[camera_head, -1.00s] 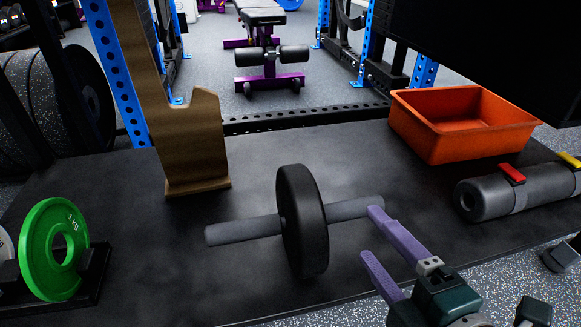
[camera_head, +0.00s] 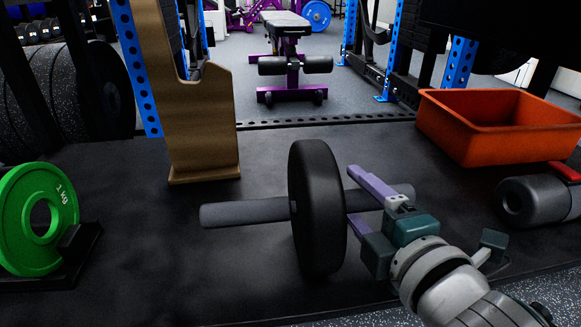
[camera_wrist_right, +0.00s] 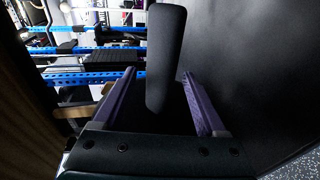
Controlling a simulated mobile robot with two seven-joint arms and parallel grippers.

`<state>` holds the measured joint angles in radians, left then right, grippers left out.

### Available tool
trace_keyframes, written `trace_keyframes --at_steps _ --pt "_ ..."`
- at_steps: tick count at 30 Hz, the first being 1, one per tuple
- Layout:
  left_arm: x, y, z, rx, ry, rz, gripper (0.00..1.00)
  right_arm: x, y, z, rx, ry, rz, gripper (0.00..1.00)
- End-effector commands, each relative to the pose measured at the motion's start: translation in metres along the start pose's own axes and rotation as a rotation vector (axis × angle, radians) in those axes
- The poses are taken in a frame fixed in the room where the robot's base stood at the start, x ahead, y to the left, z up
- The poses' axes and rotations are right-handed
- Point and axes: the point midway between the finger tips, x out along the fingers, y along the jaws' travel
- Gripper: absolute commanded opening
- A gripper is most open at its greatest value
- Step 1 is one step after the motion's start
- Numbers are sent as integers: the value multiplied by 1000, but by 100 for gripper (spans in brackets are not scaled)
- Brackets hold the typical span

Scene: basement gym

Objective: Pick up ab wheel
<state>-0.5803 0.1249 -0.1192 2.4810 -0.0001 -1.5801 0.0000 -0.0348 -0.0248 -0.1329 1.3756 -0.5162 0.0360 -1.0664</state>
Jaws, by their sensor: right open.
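The ab wheel (camera_head: 318,210) has a thick black wheel and grey handles out to both sides. It rests on the black mat (camera_head: 150,250) in the middle of the head view. My right gripper (camera_head: 352,194) is open at the ab wheel's right handle, close to the wheel. One purple finger is on the far side of the handle and the other on the near side. In the right wrist view, a dark part of the ab wheel (camera_wrist_right: 166,55) shows between the open fingers (camera_wrist_right: 158,73). Whether the fingers touch it cannot be told. My left gripper is not in view.
An orange bin (camera_head: 490,150) stands at the back right, with a grey roller (camera_head: 525,202) in front. A brown upright stand (camera_head: 200,130) is behind the ab wheel to the left. A green 1 kg plate (camera_head: 22,235) sits at the left. Mat in front is clear.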

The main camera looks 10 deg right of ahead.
Motion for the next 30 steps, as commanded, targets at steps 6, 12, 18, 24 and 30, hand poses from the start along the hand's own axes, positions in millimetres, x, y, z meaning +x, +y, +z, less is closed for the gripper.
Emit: trace_keyframes --at_steps 6,12,18,24,30 --pt "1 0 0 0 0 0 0 2 1 0 0 0 -1 74" --pt "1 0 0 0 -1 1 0 2 1 0 0 0 -1 55" --pt "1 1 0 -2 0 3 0 2 1 0 0 0 -1 33" --pt "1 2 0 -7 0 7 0 2 1 0 0 0 -1 10" --pt "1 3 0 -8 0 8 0 2 1 0 0 0 0 0"
